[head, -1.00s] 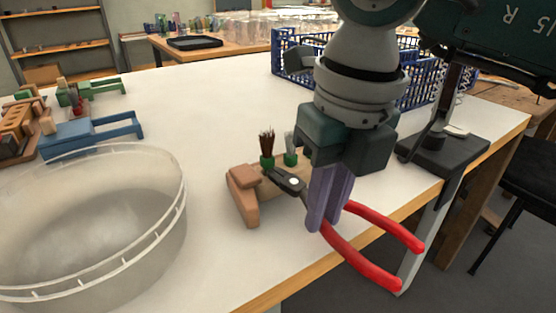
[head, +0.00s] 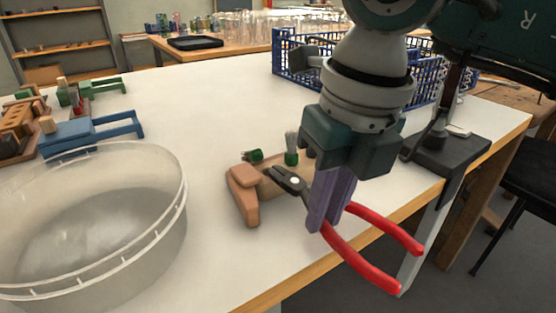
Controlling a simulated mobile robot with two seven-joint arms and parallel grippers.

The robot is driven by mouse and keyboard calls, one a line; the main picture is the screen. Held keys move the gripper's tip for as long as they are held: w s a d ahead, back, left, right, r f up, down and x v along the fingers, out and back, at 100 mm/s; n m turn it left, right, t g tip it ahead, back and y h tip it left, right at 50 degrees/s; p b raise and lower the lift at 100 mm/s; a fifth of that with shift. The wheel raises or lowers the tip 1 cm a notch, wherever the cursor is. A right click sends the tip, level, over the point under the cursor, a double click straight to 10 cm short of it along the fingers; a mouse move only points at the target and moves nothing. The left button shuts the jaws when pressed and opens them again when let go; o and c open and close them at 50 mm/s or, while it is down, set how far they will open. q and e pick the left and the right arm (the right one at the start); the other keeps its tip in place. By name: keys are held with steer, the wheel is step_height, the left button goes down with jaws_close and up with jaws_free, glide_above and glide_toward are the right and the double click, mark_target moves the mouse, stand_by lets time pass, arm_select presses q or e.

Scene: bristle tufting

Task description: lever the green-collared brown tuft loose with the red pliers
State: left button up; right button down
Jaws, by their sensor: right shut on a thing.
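The red-handled pliers (head: 360,258) are held in my right gripper (head: 322,222), which is shut on them near the pivot. Their dark jaws (head: 290,181) point left over the wooden brush block (head: 244,193). The green collar of the brown tuft (head: 254,156) now lies tipped over at the block's far edge. Its brown bristles barely show; I cannot tell whether the collar still touches its hole. A pale grey tuft with a green collar (head: 291,152) stands upright just to its right. My left gripper is not in view.
A clear round tub (head: 172,225) stands at the left front. Blue and green wooden pieces (head: 90,132) lie at the back left. A blue crate (head: 290,62) is behind my right arm. The white table (head: 215,105) is clear around the block's far side.

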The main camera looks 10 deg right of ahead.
steer(key=shift+s+d, duration=0.1)
steer(key=shift+s+d+r+p, duration=0.1)
steer(key=shift+s+d+p, duration=0.35)
steer(key=shift+s, duration=0.2)
steer(key=shift+s+d+r+p, duration=0.1)
steer(key=shift+s+d+p, duration=0.35)
steer(key=shift+s, duration=0.25)
steer(key=shift+s+d+p, duration=0.35)
steer(key=shift+s+p, duration=0.15)
steer(key=shift+s, duration=0.15)
steer(key=shift+r, duration=0.15)
step_height(320, 180, up, 6)
steer(key=p, duration=0.4)
steer(key=shift+p, duration=0.4)
stand_by(0.6)
